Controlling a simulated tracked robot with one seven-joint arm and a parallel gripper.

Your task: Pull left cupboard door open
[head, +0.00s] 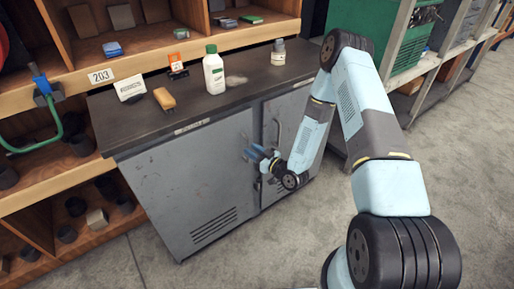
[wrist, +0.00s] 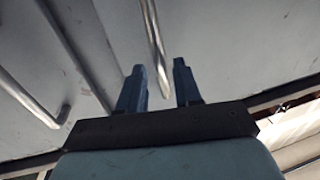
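The grey cupboard has a left door (head: 190,175) with vent slots low down and a right door (head: 290,115) with an upright bar handle (head: 276,130). Both doors look shut. My gripper (head: 256,153) is in front of the left door, near the seam between the doors. In the wrist view my gripper (wrist: 160,68) is open, with one bar handle (wrist: 153,35) running between its fingers. The fingers look apart from that bar. The other handle (wrist: 28,98) lies across the door seam (wrist: 78,50). In the head view my gripper mostly hides the left door's handle.
Wooden shelving (head: 60,178) is at left, metal racking (head: 405,75) at right. Floor (head: 215,265) in front is clear.

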